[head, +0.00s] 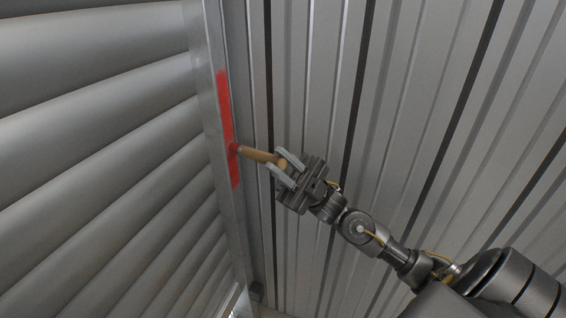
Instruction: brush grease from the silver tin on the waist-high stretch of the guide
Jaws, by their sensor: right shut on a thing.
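My right gripper (284,172) is shut on the wooden handle of a brush (262,156). The brush points left, and its tip meets a red stripe on the guide (213,100). The guide is a grey metal rail running from the top of the view down to the lower middle. The red grease (226,110) covers a stretch of the rail above and below the brush tip. The bristles are hard to make out against the red. The silver tin is not in view. My left gripper is not in view.
A grey slatted shutter (100,150) fills the left side, beside the guide. A ribbed metal wall (400,110) fills the right side behind my right arm. The space around the gripper looks clear.

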